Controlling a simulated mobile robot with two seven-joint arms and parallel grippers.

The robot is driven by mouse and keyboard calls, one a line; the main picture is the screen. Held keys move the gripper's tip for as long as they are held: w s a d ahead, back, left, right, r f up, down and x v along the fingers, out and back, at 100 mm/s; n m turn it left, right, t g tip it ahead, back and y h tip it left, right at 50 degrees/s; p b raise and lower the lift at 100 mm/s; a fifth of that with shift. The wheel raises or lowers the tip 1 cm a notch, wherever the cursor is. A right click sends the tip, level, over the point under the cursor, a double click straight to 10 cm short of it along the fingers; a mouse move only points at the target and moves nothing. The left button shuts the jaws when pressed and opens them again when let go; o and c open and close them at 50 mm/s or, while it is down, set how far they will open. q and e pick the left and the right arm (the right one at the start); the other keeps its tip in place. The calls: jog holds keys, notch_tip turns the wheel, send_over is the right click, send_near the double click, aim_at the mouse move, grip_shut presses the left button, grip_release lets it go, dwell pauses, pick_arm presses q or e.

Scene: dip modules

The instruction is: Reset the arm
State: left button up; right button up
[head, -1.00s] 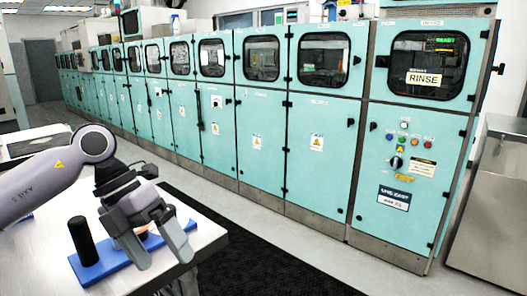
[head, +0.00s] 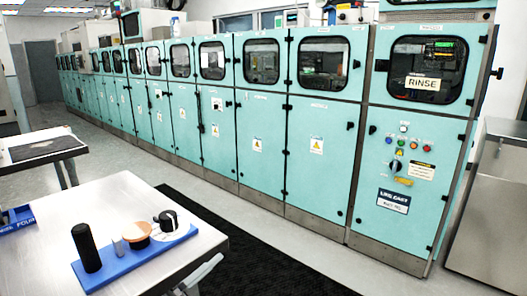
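Neither of my grippers shows clearly in the head view. A small grey piece (head: 203,273) shows by the table's front right edge at the bottom of the picture; I cannot tell what it is. No task object is named.
A metal table (head: 130,195) carries a blue board (head: 125,264) with a black cylinder (head: 87,247), a small grey cylinder, a tan-topped round piece and a black knob-like piece. A blue tray (head: 17,221) lies at the left edge. Teal machine cabinets (head: 262,130) line the back; a dark floor mat (head: 250,255) lies before them.

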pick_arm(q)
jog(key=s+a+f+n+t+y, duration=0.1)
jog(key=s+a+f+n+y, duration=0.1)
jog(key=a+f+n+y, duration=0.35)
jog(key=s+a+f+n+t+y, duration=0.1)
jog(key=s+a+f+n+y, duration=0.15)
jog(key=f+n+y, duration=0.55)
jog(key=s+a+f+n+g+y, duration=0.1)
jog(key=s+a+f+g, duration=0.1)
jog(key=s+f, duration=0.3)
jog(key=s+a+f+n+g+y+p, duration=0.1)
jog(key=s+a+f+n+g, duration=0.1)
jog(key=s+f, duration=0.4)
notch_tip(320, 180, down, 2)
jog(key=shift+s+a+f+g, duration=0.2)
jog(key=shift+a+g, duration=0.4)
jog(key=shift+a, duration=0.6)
